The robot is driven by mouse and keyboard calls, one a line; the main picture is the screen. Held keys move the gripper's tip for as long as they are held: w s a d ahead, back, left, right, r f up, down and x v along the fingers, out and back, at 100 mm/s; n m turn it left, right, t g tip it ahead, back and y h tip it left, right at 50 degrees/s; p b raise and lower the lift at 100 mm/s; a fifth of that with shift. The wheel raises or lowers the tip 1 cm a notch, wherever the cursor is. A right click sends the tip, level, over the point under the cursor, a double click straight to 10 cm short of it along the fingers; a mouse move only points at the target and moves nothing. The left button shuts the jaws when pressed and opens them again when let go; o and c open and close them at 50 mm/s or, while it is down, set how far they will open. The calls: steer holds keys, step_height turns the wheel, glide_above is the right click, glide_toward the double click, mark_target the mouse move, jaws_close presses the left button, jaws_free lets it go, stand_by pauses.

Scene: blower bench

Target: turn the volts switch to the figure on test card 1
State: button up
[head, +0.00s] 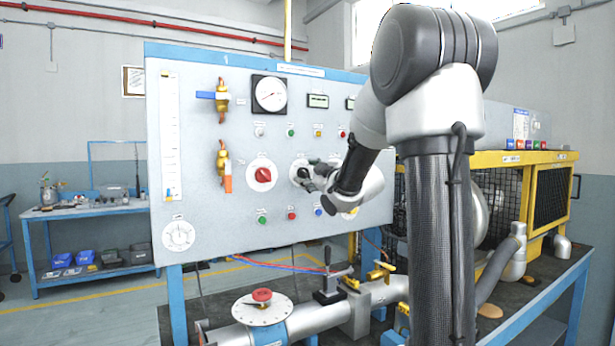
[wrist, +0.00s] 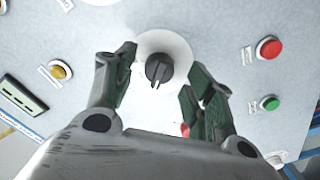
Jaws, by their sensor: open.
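A black rotary switch (wrist: 158,69) on a round white dial plate sits between the spread fingers of my gripper (wrist: 158,92) in the wrist view. The fingers are apart from the knob on both sides. In the head view, the dial plate (head: 299,164) is partly covered by my gripper (head: 314,177), which is at the panel front. A red rotary switch (head: 263,174) on its own white dial is to the left. Labels are too small to read, so I cannot confirm which is the volts switch. I cannot identify test card 1.
The grey panel (head: 215,225) carries a round gauge (head: 270,93), small displays (head: 318,101), push buttons (head: 262,220) and brass valves (head: 222,162). A yellow-framed cage (head: 497,159) stands right. My arm hides the panel's right part.

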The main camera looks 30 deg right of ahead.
steer(key=s, duration=1)
steer(key=shift+s, duration=0.15)
steer(key=shift+d, duration=0.15)
steer(key=s+d+f+m+g+h, duration=0.2)
steer(key=s+d+f+m+g, duration=0.2)
steer(key=f, duration=0.3)
steer(key=s+d+f+m+g+h, duration=0.3)
steer(key=s+d+f+g, duration=0.1)
steer(key=f, duration=0.3)
steer(key=s+a+f+m+g, duration=0.3)
steer(key=s+a+f+g, duration=0.1)
steer(key=s, duration=0.5)
steer(key=s+a+r+g+y, duration=0.1)
steer(key=s+a+y, duration=0.3)
steer(key=s+a, duration=0.7)
steer(key=shift+s+a+r+g, duration=0.2)
steer(key=shift+a+g, duration=0.1)
steer(key=shift+a, duration=1.45)
